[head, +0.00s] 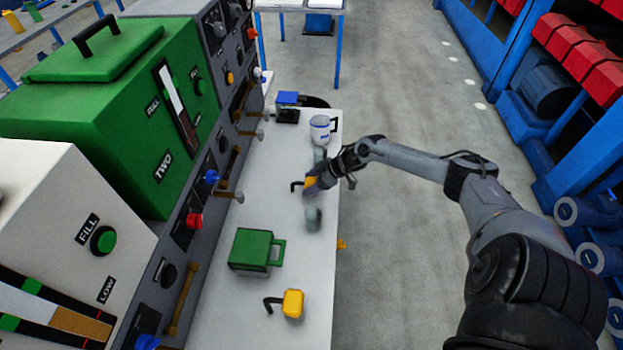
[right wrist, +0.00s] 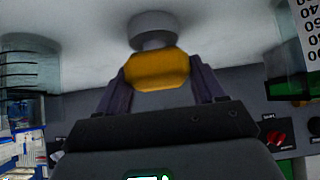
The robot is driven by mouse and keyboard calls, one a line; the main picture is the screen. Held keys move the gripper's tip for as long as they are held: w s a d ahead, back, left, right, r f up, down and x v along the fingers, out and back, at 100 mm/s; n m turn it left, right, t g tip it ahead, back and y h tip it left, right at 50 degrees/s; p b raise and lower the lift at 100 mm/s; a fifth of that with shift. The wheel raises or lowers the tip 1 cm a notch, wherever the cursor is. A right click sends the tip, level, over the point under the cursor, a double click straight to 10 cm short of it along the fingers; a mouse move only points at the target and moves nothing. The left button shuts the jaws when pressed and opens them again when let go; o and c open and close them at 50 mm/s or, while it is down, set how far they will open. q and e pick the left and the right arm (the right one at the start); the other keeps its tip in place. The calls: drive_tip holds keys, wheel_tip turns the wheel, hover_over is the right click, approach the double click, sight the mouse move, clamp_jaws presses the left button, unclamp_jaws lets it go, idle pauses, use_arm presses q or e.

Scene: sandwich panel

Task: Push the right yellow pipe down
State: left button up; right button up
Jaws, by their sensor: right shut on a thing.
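A yellow piece (head: 310,183) with a black hooked part stands toward the far half of the white table. My right gripper (head: 314,182) reaches it from the right and is shut on it. In the right wrist view the yellow piece (right wrist: 157,68) sits between the two fingers of my right gripper (right wrist: 158,80), with a grey round part joining it to a pale surface. A second yellow piece (head: 293,303) with a black hook stands at the near end of the table, apart from my gripper. My left gripper is not in view.
The white table (head: 235,312) also bears a green box (head: 252,250), a white and blue cup (head: 320,130), a blue-topped item (head: 288,105) and a blurred grey cylinder (head: 314,219). Green and grey machines (head: 130,140) with levers line its left side. The floor (head: 410,230) to the right is clear.

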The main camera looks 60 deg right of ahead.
drive_tip(key=shift+s+d+f, duration=0.1)
drive_tip(key=shift+s+f, duration=0.1)
drive_tip(key=shift+f, duration=0.2)
drive_tip(key=o, duration=1.4)
drive_tip(key=shift+w, duration=0.1)
drive_tip(key=shift+r, duration=0.15)
drive_tip(key=shift+s+r+p, duration=0.2)
drive_tip(key=shift+r+p, duration=0.1)
drive_tip(key=shift+r, duration=0.05)
drive_tip(key=p+v, duration=0.4)
drive_tip(key=v, duration=0.6)
drive_tip(key=shift+p, duration=0.35)
